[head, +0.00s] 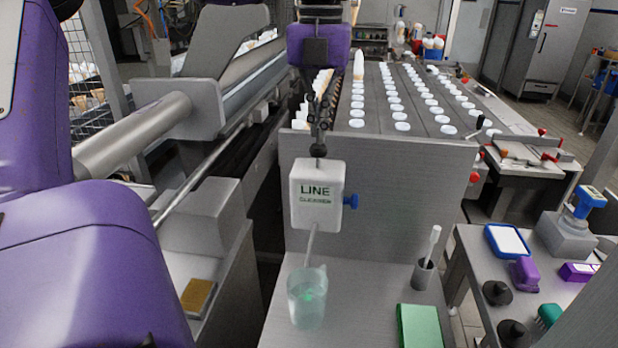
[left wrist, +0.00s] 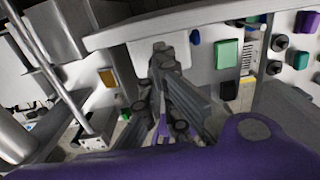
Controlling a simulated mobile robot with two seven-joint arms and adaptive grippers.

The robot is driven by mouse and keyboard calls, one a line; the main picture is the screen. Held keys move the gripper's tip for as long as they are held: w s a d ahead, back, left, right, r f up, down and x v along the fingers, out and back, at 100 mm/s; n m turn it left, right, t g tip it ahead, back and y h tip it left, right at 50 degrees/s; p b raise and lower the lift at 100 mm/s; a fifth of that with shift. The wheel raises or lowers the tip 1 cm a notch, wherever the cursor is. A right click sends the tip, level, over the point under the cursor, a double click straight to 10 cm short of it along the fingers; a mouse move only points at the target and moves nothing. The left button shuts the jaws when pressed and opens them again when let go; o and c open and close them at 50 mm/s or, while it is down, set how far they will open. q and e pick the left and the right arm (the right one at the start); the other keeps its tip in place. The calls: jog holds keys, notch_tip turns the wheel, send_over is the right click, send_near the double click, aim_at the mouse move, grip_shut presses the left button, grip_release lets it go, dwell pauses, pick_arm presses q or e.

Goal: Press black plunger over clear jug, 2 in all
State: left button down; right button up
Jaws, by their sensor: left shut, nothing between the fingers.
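A white dispenser box (head: 316,196) with LINE lettering and a blue side knob is mounted on a grey panel. Its black plunger (head: 319,150) sits on top, and a pale spout hangs below. The clear jug (head: 306,298) stands upright under the spout with a little liquid, tinted green, inside. My left gripper (head: 319,128) is shut and empty, pointing down right over the plunger. I cannot tell whether the fingertips touch it. In the left wrist view, the left gripper (left wrist: 163,48) hides the plunger, with the white box behind. My right gripper is not in view.
A green box (head: 418,326) and a grey cup with a white brush (head: 424,270) stand right of the jug. Rows of white discs (head: 395,97) lie on the machine behind. A side table at right holds a blue tray (head: 508,241) and black knobs.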

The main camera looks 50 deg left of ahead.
pick_arm(q)
notch_tip(320, 180, up, 4)
jog(key=shift+r+p, duration=0.1)
jog(key=shift+p, duration=0.5)
jog(key=shift+r, duration=0.8)
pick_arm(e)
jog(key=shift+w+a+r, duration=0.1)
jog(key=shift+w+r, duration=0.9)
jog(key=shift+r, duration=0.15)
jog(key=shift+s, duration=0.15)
